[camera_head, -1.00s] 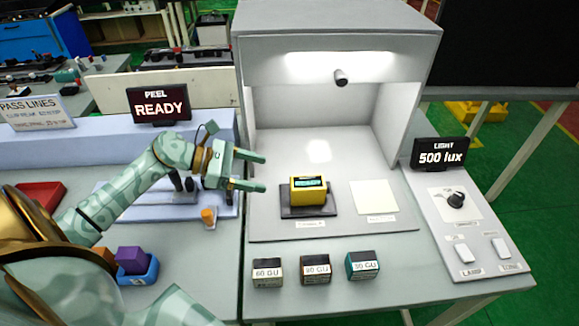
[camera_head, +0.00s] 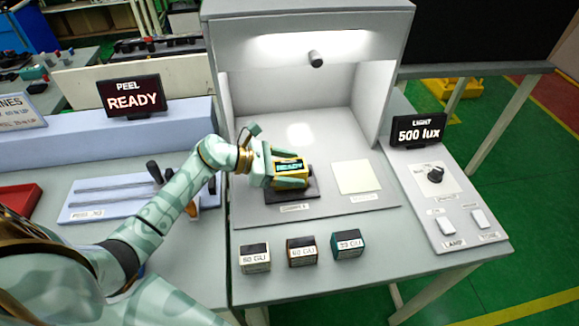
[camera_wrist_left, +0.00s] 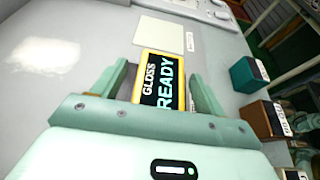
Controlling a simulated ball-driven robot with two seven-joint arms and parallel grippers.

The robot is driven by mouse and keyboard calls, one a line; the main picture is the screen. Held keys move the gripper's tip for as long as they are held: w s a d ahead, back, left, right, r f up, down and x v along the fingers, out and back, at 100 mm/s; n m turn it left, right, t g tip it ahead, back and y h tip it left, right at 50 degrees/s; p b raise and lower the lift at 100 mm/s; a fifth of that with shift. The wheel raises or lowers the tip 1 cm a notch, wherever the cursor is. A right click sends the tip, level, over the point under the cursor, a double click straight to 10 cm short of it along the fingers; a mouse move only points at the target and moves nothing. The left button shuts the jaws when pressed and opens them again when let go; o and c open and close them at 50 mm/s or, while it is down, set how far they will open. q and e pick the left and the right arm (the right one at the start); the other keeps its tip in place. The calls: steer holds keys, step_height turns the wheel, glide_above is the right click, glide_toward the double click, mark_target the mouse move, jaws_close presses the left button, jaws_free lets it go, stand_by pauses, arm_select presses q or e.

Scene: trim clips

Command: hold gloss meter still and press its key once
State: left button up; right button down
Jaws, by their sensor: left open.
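The gloss meter (camera_head: 289,167) is a small yellow box with a lit dark display, over a dark pad (camera_head: 297,195) in the lit booth. In the left wrist view its display (camera_wrist_left: 163,84) reads GLOSS READY. My left gripper (camera_head: 296,172) is open, with one finger on each side of the meter. In the left wrist view a finger stands on either side of the meter (camera_wrist_left: 160,97), and gaps show between them and its sides. Its lower part is hidden by the gripper, and I cannot make out its key. My right gripper is not in view.
Three gloss blocks, one of them teal (camera_head: 348,244), stand along the bench front. A pale card (camera_head: 358,177) lies right of the meter. The booth's left wall (camera_head: 219,90) is behind my arm.

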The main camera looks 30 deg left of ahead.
arm_select(q)
steer(key=c, duration=1.2)
stand_by(1.1)
